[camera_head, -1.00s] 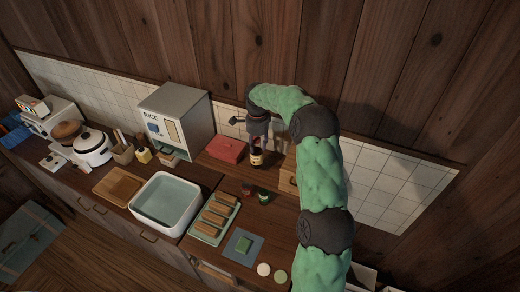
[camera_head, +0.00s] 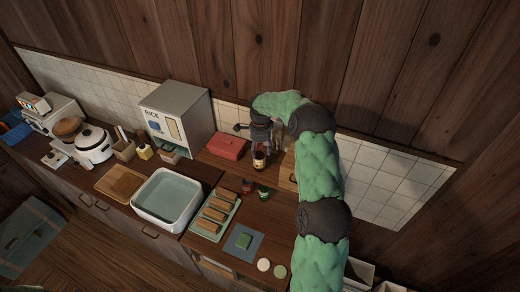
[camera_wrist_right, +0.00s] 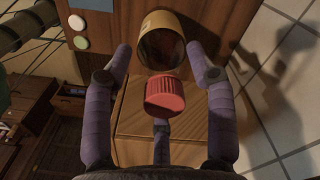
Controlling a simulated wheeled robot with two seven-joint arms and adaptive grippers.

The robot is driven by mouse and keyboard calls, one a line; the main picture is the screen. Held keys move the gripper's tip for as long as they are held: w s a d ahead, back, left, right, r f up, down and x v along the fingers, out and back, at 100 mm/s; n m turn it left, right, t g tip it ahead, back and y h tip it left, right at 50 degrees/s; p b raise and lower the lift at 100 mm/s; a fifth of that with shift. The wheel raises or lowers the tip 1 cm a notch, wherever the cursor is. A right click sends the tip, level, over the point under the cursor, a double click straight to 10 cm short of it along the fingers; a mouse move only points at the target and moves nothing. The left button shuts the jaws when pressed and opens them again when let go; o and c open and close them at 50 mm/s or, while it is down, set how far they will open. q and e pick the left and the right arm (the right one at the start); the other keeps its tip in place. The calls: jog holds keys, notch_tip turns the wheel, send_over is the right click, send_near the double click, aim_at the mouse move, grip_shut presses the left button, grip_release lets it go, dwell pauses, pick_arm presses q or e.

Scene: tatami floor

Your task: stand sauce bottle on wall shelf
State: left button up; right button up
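The sauce bottle (camera_head: 259,161) stands upright on the wooden surface near the tiled wall, dark with a pale label. In the right wrist view its red cap (camera_wrist_right: 164,95) and amber body with a yellow band (camera_wrist_right: 160,22) show between my fingers. My right gripper (camera_head: 260,146) is above and around the bottle's upper part. In the wrist view the fingers (camera_wrist_right: 158,54) are spread on both sides of the bottle, with narrow gaps visible. I cannot make out a wall shelf clearly. My left gripper is not in view.
A red box (camera_head: 226,147) and the rice dispenser (camera_head: 176,118) stand left of the bottle. Small red and green items (camera_head: 264,193) lie in front. A tray of brown blocks (camera_head: 215,214) and a white basin (camera_head: 168,200) are nearer. The tiled wall (camera_head: 385,185) is close behind.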

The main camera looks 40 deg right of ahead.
jog(key=shift+r, duration=0.1)
jog(key=shift+r, duration=0.2)
notch_tip(320, 180, up, 11)
jog(key=b, duration=0.2)
jog(key=shift+b, duration=0.35)
jog(key=shift+r, duration=0.45)
